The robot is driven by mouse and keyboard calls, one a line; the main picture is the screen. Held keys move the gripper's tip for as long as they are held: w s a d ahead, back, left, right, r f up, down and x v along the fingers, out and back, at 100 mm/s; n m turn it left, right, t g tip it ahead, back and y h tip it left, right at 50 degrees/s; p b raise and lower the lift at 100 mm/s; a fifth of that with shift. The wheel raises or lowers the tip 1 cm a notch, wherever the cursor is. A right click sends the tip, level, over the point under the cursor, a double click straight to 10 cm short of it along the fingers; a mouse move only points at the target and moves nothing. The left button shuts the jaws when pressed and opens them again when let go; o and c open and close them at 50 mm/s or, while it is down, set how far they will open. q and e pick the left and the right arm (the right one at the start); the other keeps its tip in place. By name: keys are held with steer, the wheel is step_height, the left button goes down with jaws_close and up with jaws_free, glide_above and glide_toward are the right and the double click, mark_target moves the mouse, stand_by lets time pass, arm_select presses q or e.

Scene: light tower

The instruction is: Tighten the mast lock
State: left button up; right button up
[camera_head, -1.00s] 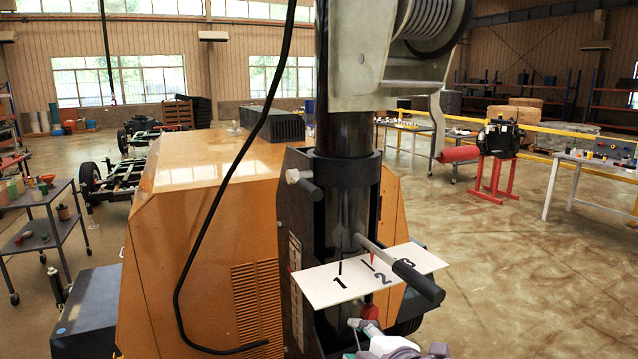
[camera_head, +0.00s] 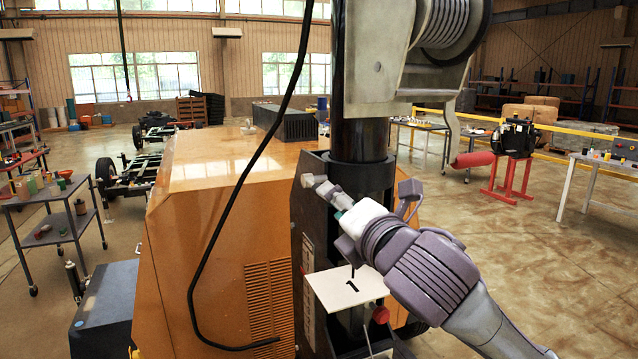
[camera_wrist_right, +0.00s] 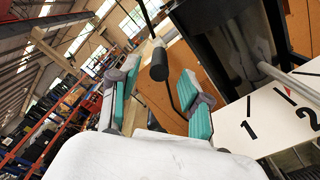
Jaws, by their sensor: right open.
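The black mast (camera_head: 360,138) stands in a dark collar (camera_head: 372,176). A side handle with a pale end (camera_head: 307,180) juts from the collar's left, largely hidden by my right gripper (camera_head: 325,190). In the right wrist view a black cylindrical grip (camera_wrist_right: 159,64) appears between my open fingers with teal pads; I cannot tell whether they touch it. The white number plate (camera_head: 338,289) shows "1" in the head view, with its right part hidden by my arm. The wrist view shows "1", "2" and a red pointer (camera_wrist_right: 286,91). My left gripper is out of view.
The orange housing (camera_head: 215,210) stands left of the mast. A black cable (camera_head: 243,170) hangs in front of it. The winch drum (camera_head: 440,22) overhangs at upper right. A red knob (camera_head: 380,314) sits below the plate.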

mark_target(318, 186)
steer(key=p+x, duration=0.2)
steer(key=x, duration=0.4)
steer(key=shift+w+a+r, duration=0.1)
steer(key=shift+w, duration=0.1)
steer(key=shift+w+a, duration=0.2)
steer(key=shift+w, duration=0.5)
steer(key=shift+c, duration=0.3)
jaws_close()
